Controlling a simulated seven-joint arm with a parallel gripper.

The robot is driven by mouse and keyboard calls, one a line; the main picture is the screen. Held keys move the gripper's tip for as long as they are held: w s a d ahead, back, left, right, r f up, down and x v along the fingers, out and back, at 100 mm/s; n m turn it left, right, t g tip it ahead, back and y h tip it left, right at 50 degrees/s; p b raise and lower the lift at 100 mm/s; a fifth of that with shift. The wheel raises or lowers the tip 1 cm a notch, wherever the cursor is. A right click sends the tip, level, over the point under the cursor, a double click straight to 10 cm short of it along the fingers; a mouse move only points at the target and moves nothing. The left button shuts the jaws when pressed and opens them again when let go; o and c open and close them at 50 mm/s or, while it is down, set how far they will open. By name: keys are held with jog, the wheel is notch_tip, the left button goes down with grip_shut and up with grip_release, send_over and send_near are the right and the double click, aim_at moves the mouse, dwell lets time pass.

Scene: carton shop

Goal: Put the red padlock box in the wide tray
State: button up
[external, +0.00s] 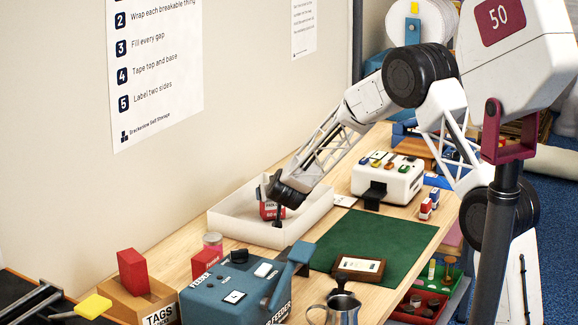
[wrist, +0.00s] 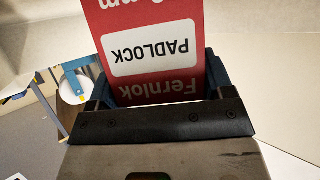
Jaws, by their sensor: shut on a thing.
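The red padlock box (wrist: 150,88) fills the upper middle of the wrist view, with its white "PADLOCK" label upside down. My gripper (wrist: 155,95) is shut on it, with a finger on each side. In the external view the box (external: 270,209) shows partly at my gripper (external: 275,198), over the white wide tray (external: 238,230). My gripper and wrist hide part of the box. I cannot tell whether the box touches the tray floor.
A white machine with coloured buttons (external: 388,182) stands right of the tray. A green mat (external: 385,240) lies in front. A blue feeder (external: 235,295), a red block in a tags box (external: 131,270) and a metal jug (external: 342,305) stand nearer the camera. The wall is close behind the tray.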

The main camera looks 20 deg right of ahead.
jog(key=shift+f, duration=0.2)
jog(key=o, duration=1.2)
jog(key=shift+c, duration=0.2)
jog(key=shift+r, duration=0.1)
jog(key=shift+s, duration=0.1)
jog(key=shift+v, duration=0.9)
notch_tip(320, 180, up, 8)
jog(key=s, duration=0.2)
jog(key=shift+s+r, duration=0.2)
jog(key=shift+s, duration=0.15)
